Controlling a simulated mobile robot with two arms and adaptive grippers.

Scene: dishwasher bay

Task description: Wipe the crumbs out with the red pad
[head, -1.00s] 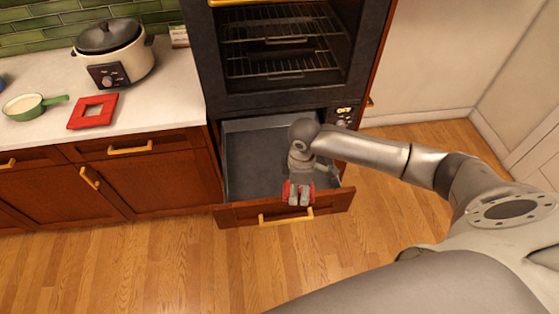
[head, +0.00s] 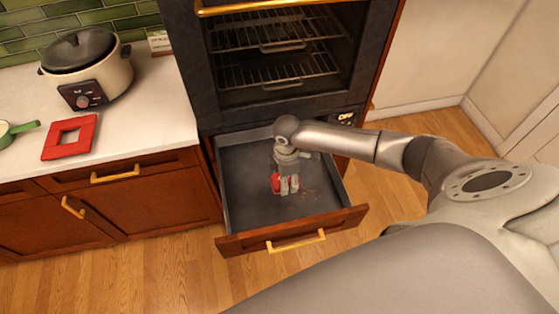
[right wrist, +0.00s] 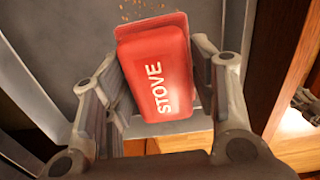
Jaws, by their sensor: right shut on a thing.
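The red pad (right wrist: 157,75), marked STOVE, is between the fingers of my right gripper (right wrist: 158,90) in the right wrist view. The gripper is shut on it. In the head view my right gripper (head: 287,184) and the pad (head: 276,182) are inside the open drawer, low near its middle. I cannot tell whether the pad touches the bottom. Brown crumbs (head: 312,193) lie on the grey drawer floor, just right of the gripper. Crumbs (right wrist: 143,9) also show beyond the pad in the right wrist view. My left gripper is not in view.
The pulled-out drawer (head: 290,237) sits below an oven (head: 275,70) with wire racks. On the counter to the left are a slow cooker (head: 88,72), a red square frame (head: 50,152) and a green-handled pan (head: 14,132). The drawer's front and side walls surround my gripper.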

